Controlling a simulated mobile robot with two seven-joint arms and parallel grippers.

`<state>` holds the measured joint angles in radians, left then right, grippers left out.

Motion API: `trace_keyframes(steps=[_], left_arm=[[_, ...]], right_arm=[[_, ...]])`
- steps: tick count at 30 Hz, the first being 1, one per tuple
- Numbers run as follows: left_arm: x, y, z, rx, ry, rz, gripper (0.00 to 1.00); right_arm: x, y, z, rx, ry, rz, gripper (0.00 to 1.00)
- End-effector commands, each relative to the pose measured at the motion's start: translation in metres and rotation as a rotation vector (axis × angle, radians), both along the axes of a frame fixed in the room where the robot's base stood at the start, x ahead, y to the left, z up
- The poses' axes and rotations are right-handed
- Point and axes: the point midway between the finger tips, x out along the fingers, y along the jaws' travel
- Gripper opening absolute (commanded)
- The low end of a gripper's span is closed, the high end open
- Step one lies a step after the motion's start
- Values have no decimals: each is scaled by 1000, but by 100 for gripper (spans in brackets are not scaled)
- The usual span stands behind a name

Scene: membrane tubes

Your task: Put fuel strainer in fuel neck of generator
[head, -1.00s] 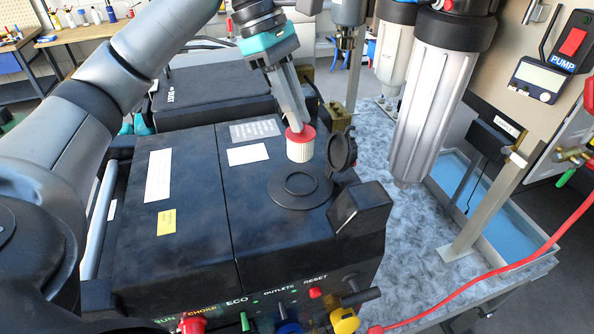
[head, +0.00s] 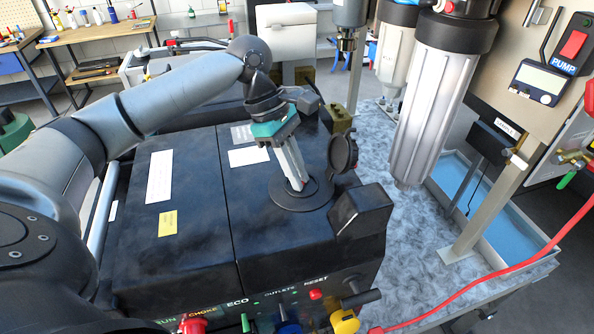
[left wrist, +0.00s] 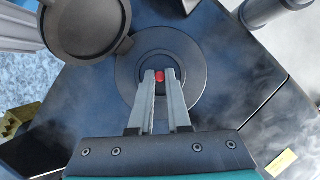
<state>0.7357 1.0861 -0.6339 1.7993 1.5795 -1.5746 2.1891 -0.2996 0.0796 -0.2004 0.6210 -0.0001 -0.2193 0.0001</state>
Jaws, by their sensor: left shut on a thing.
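My left gripper (head: 298,186) points down at the round fuel neck (head: 286,200) on top of the black generator (head: 275,240). Its fingers are shut on the fuel strainer, of which only a little red shows between the fingertips (left wrist: 159,77). The strainer's white body is out of sight, apparently down inside the neck opening; the fingers and rim hide how deep it sits. The dark ring of the neck also shows in the left wrist view (left wrist: 130,75). The open fuel cap (head: 343,152) stands upright at the neck's right side. My right gripper is not in view.
A black block (head: 362,210) stands at the generator's right front corner. A clear-grey filter housing (head: 435,110) hangs to the right. A red hose (head: 480,300) crosses the lower right. The generator's left top is flat and mostly clear.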

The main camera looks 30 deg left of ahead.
Motion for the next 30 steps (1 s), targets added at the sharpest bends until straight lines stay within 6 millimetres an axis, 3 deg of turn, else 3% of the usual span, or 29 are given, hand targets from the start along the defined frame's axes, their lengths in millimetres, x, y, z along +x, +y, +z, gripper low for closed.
trace_keyframes(steps=[5, 6, 9, 19, 23, 30], left_arm=[[0, 0, -2, 0, 1, 1, 0], [0, 0, -3, 0, 0, 1, 16], [0, 0, -2, 0, 0, 1, 28], [0, 0, 2, -1, -1, 0, 28], [0, 7, 18, 0, -3, 2, 28], [-1, 27, 67, -1, -5, 3, 28]], right_arm=[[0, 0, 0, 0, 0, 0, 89], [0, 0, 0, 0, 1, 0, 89], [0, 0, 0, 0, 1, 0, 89], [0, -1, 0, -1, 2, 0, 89], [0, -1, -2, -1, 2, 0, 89], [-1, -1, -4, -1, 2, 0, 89]])
